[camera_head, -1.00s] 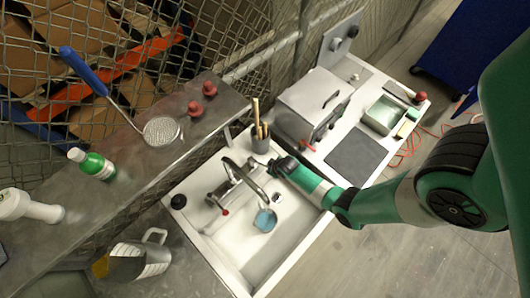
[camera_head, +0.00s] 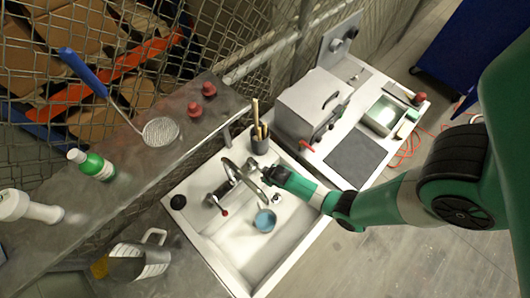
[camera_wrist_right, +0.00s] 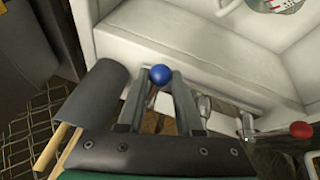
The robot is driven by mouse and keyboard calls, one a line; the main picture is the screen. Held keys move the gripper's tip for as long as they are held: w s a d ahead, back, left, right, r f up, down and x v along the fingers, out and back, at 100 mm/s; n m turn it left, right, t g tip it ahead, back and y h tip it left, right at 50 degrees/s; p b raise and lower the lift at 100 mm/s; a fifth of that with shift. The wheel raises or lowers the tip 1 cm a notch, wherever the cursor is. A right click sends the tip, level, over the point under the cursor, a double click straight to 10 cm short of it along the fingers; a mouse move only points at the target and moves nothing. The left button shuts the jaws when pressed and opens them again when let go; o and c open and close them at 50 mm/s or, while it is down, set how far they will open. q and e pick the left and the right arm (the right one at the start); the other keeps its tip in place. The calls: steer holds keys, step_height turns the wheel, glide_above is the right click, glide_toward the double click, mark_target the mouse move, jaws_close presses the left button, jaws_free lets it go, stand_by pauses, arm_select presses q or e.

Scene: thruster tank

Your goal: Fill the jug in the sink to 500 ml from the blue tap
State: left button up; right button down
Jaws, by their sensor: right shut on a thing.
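The jug (camera_head: 265,220), a small bluish round vessel, stands in the white sink (camera_head: 232,243) below the curved metal tap spout (camera_head: 246,180). Its scale and water level are too small to read. My right gripper (camera_head: 268,174) reaches in from the right beside the spout. In the right wrist view, my right gripper (camera_wrist_right: 160,80) is shut on the blue tap knob (camera_wrist_right: 160,74), which sits between its fingertips. The red tap knob (camera_head: 225,212) is on the other side of the tap and also shows in the right wrist view (camera_wrist_right: 302,130). My left gripper is not in view.
A dark cup of sticks (camera_head: 260,145) stands close behind my right gripper. A metal pitcher (camera_head: 153,258) is left of the sink. A shelf (camera_head: 135,205) holds a strainer (camera_head: 161,131) and green bottle (camera_head: 92,164). A grey box (camera_head: 312,103) is at the back right.

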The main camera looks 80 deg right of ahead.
steer(key=shift+w, duration=0.15)
steer(key=c, duration=0.6)
jaws_free()
steer(key=shift+w+a, duration=0.1)
steer(key=shift+a, duration=0.2)
steer(key=shift+o, duration=0.5)
steer(key=shift+d, duration=0.1)
steer(key=p+v, duration=0.4)
steer(key=v, duration=0.3)
steer(key=shift+r+p, duration=0.25)
steer(key=shift+p, duration=0.05)
